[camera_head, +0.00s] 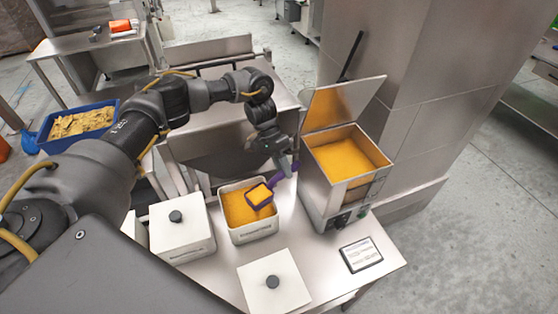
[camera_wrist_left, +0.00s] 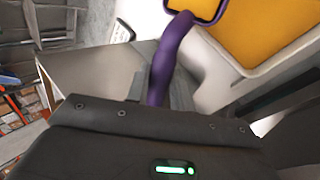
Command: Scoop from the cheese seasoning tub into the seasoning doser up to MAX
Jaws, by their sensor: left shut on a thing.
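My left gripper (camera_head: 287,164) is shut on the purple handle of a scoop (camera_head: 260,196). The scoop's square bowl has orange powder in it and shows over the open white seasoning tub (camera_head: 254,234), which holds orange powder; I cannot tell whether the bowl touches the powder. In the left wrist view the purple handle (camera_wrist_left: 174,50) rises from between the fingers. The steel seasoning doser (camera_head: 327,200) stands right of the tub, its lid (camera_head: 340,103) raised. Orange powder lies in it below the rim; no MAX mark is readable. My right gripper is not in view.
A small framed card (camera_head: 361,254) lies on the steel table (camera_head: 395,262) at right. A blue crate of chips (camera_head: 78,136) is at far left.

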